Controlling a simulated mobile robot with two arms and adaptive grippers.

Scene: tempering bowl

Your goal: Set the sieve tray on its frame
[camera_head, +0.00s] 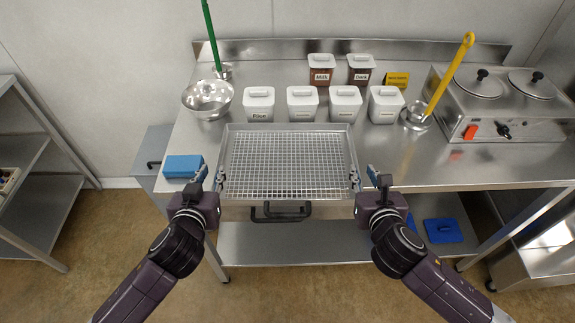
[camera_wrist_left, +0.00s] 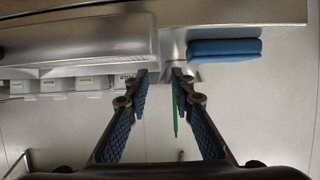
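The sieve tray (camera_head: 288,160) is a rectangular metal tray with a wire mesh floor. It lies level at the counter's front edge, its near side reaching past that edge. A separate frame cannot be made out; anything under the tray is hidden. My left gripper (camera_head: 211,178) is open at the tray's near left corner, one finger by the side wall and one outside it. In the left wrist view its fingers (camera_wrist_left: 160,75) stand apart, with the tray to the left. My right gripper (camera_head: 364,180) is open in a mirrored pose at the near right corner.
White lidded bins (camera_head: 302,103) stand behind the tray. A steel bowl (camera_head: 207,97) is at back left, and a blue block (camera_head: 183,166) lies beside my left gripper. A yellow-handled ladle (camera_head: 448,75) and a two-lid warmer (camera_head: 505,105) are right. Black handles (camera_head: 280,212) show below the tray.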

